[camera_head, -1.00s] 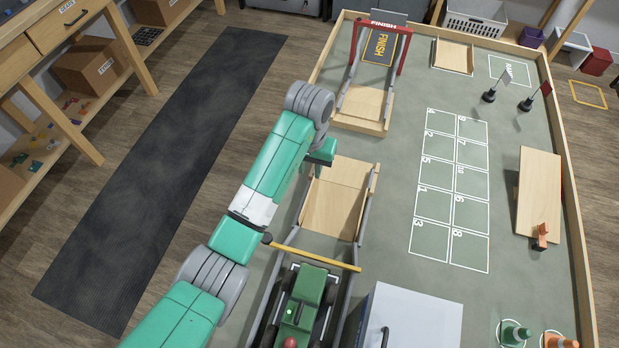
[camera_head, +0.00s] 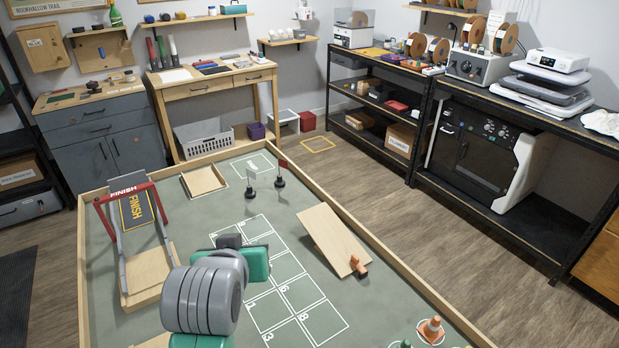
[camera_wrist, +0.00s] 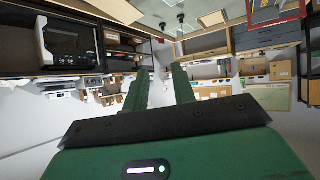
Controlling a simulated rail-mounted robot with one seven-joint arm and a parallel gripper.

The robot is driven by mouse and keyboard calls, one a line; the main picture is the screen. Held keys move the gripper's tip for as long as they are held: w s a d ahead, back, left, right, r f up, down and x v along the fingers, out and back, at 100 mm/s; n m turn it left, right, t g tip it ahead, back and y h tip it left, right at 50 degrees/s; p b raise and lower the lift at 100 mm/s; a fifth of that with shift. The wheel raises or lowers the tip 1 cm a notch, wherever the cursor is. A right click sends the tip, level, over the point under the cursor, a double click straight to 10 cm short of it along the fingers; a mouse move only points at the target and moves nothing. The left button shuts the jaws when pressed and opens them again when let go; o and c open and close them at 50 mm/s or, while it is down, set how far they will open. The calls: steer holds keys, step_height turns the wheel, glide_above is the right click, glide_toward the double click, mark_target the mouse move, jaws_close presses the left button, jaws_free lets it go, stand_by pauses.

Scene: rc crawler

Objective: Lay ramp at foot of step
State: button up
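A flat light-wood board (camera_head: 333,240), which looks like the ramp, sits at the right of the mat in the head view, apparently raised or tilted. An orange piece (camera_head: 358,265) is at its near end. A wooden platform (camera_head: 150,275), possibly the step, stands at the left below the finish arch (camera_head: 125,193). My gripper (camera_wrist: 160,70) is open in the wrist view, with two green fingers apart and nothing between them. In the head view my arm hides it and covers part of the mat.
Two small flags on dark bases (camera_head: 250,192) stand behind the board. A shallow wooden tray (camera_head: 203,180) lies at the back. A low wooden wall (camera_head: 400,275) edges the mat. Cones (camera_head: 431,330) stand at the near right. The numbered grid (camera_head: 285,285) looks clear where visible.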

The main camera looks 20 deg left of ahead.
steer(key=s+d+r+m+t+h, duration=0.1)
steer(key=s+d+r+m+t, duration=0.3)
steer(key=d+r, duration=0.65)
steer(key=s+d+r+n+t+h, duration=0.1)
steer(key=s+d+r+t, duration=0.1)
steer(key=d+r+t, duration=0.65)
steer(key=s+d+r+m+t+h, duration=0.1)
steer(key=s+d+r, duration=0.2)
steer(key=s+r, duration=0.25)
steer(key=s+d+r+t, duration=0.1)
steer(key=s+d+r, duration=0.25)
steer(key=r, duration=0.25)
step_height(320, 180, up, 10)
steer(key=p, duration=1)
steer(key=shift+a+f+m, duration=0.15)
steer(key=shift+a+m, duration=0.15)
steer(key=shift+a, duration=0.15)
